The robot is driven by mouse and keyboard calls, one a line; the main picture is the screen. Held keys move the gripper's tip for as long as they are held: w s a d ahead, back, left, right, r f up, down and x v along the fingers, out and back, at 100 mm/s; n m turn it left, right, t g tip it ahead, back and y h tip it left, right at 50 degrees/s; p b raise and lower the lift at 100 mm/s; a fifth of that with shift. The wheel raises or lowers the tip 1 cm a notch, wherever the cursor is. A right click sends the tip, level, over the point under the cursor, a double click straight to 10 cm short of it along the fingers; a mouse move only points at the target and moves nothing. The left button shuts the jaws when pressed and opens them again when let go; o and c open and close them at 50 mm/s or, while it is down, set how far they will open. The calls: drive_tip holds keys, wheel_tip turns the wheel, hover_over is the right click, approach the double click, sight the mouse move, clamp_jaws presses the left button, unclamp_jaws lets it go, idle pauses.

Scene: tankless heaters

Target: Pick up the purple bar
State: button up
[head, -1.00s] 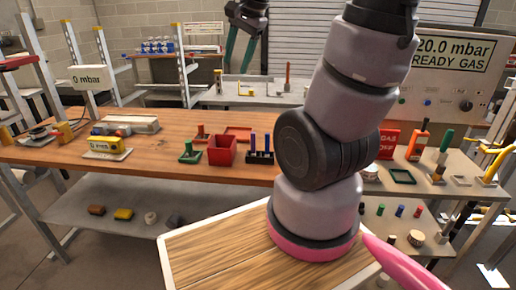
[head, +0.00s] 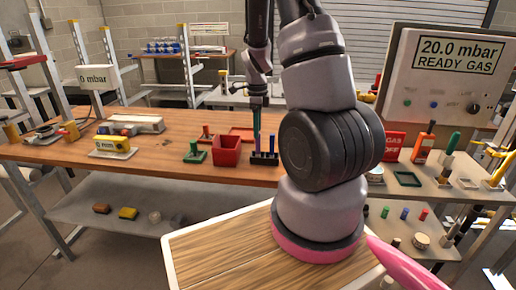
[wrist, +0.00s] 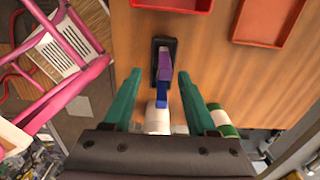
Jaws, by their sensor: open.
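A black rack (head: 263,160) on the wooden bench holds upright bars. In the wrist view, the purple bar (wrist: 164,64) stands in the rack (wrist: 174,43), with a blue bar (wrist: 162,97) nearer the camera. In the head view, the blue bar (head: 271,144) is on the right of the rack, and the purple bar is hard to make out below the fingers. My gripper (wrist: 159,76) is open and empty, its green fingers apart on either side of the bars. In the head view, my gripper (head: 257,108) points down above the rack.
A red bin (head: 227,152) and a green-based piece (head: 195,153) stand left of the rack. A flat red tray (wrist: 268,22) lies behind. In the wrist view, a white cylinder (wrist: 157,120) and a green-and-white cylinder (wrist: 222,121) are near the gripper base.

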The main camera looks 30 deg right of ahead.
sight(258, 142)
drive_tip(key=f, duration=0.6)
drive_tip(key=shift+w+d+f, duration=0.2)
drive_tip(key=shift+w+d, duration=0.05)
drive_tip(key=shift+d, duration=0.05)
clamp_jaws()
